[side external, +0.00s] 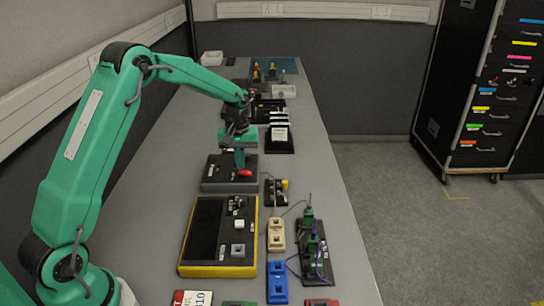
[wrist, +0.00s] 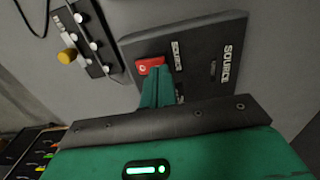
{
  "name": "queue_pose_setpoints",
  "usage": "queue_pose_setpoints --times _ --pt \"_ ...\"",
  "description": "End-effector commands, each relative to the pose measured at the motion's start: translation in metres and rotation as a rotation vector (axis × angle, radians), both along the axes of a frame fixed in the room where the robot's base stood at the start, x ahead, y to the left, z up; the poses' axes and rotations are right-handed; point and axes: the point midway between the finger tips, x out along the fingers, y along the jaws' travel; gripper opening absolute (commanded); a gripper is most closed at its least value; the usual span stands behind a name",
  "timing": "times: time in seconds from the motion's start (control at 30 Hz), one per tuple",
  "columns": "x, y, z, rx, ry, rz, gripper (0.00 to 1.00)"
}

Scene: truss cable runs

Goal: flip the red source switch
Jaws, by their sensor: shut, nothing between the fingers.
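The red source switch (side external: 244,173) is a small red rocker on the dark grey source box (side external: 215,183), which lies on the bench. In the wrist view the switch (wrist: 149,66) has a small pale mark on its face, and the box (wrist: 195,45) carries a white SOURCE label. My gripper (side external: 240,164) is shut and empty, pointing down just over the switch. In the wrist view its green fingertips (wrist: 157,72) overlap the lower right of the switch. I cannot tell whether they touch it. Part of the switch is hidden behind the fingers.
A black plate with knobs, one of them yellow (wrist: 68,55), lies beside the box. In front are a yellow-edged black panel (side external: 205,235), a beige block (side external: 276,235) and a blue block (side external: 277,283). A cable-strung board (side external: 313,255) stands right.

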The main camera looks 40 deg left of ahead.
Motion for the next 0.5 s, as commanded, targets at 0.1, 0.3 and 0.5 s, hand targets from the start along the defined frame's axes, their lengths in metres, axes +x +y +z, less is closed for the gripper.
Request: queue_pose_setpoints --times 0.1,0.3,0.5 --pt "0.0000 0.0000 -0.0001 0.000 0.000 0.000 0.00" --pt "0.0000 0.0000 -0.0014 0.000 0.000 0.000 0.00" --pt "0.0000 0.0000 -0.0035 0.000 0.000 0.000 0.00"
